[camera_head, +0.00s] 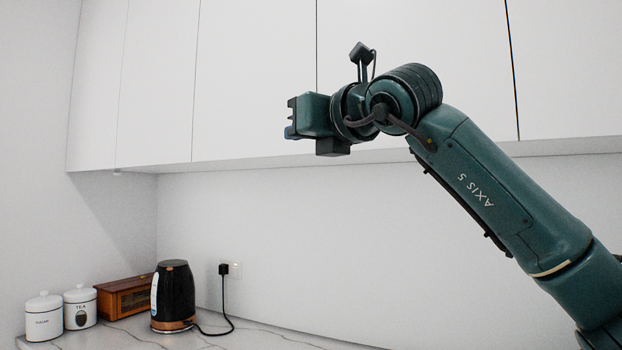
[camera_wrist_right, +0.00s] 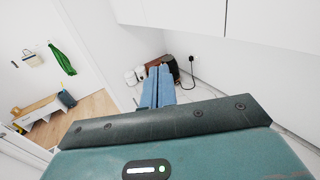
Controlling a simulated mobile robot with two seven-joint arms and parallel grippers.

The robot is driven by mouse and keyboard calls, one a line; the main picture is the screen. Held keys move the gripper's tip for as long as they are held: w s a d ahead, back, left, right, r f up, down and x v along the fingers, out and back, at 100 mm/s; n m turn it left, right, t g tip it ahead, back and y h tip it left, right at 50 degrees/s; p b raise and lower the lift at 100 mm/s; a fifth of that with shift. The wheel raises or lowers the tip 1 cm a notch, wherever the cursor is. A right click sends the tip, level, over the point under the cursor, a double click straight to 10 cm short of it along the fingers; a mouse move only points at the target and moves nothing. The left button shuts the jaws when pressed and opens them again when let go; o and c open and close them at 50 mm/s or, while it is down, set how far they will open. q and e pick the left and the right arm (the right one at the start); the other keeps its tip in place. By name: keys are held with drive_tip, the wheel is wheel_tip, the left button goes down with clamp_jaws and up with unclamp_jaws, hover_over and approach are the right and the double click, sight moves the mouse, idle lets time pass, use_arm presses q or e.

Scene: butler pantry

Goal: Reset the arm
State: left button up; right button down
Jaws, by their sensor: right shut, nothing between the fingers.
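My right arm reaches in from the right in the head view, raised in front of the white wall cabinets. My right gripper (camera_head: 290,132) points left, level with the lower part of the cabinet doors. In the right wrist view, its two blue fingers (camera_wrist_right: 158,85) lie side by side, shut with nothing between them. It touches nothing that I can see. My left gripper is not in view.
A black kettle (camera_head: 174,291) stands on the marble counter (camera_head: 270,338) below, its cord running to a wall socket (camera_head: 234,270). Beside it are a wooden box (camera_head: 124,297), a tea canister (camera_head: 80,308) and a sugar canister (camera_head: 44,318). White cabinets (camera_head: 255,70) hang behind my arm.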

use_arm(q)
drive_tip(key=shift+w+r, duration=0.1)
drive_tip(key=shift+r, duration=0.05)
